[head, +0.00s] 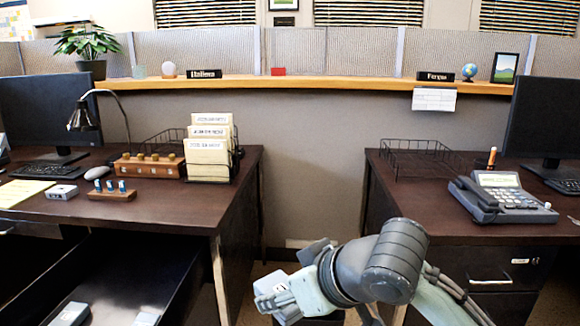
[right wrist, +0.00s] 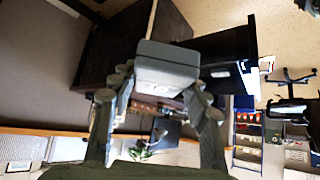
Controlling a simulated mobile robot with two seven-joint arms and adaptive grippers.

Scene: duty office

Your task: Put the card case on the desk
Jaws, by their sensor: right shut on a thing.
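My right gripper (right wrist: 160,95) is shut on a small grey box-shaped case, which I take to be the card case (right wrist: 166,66). In the right wrist view the case sits between the two fingertips. In the head view my right arm comes in from the lower right, and its gripper (head: 276,296) is low in the gap between the two desks; the case is hard to make out there. The left desk (head: 185,212) and the right desk (head: 415,192) have dark brown tops. My left gripper is not in view.
The left desk holds a lamp (head: 84,116), file holder (head: 209,158), wooden stamp racks (head: 150,166) and a small white box (head: 62,191). An open drawer (head: 130,275) juts out below. The right desk holds a wire tray (head: 418,160) and phone (head: 502,197), with bare top at its front left.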

